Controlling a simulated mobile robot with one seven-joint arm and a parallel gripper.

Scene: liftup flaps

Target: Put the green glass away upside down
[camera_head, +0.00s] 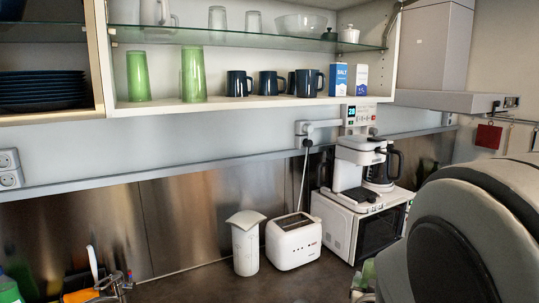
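Two green glasses stand on the bottom board of the open wall cabinet, a shorter one (138,76) at left and a taller one (193,75) to its right. I cannot tell from here whether each stands upside down. A small pale green, glassy thing (367,273) shows low beside my arm, mostly hidden by it and cut by the bottom edge. I cannot tell whether it is a glass or whether it is held. My large grey and black arm link fills the lower right. My gripper is not in view.
The cabinet (240,104) also holds dark blue mugs (271,83), a salt box (339,79) and, above, a glass shelf (250,40) with clear glassware. Dark plates (42,90) fill the left compartment. A toaster (293,240), white canister (245,243), microwave (350,228) and coffee maker (365,165) stand below.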

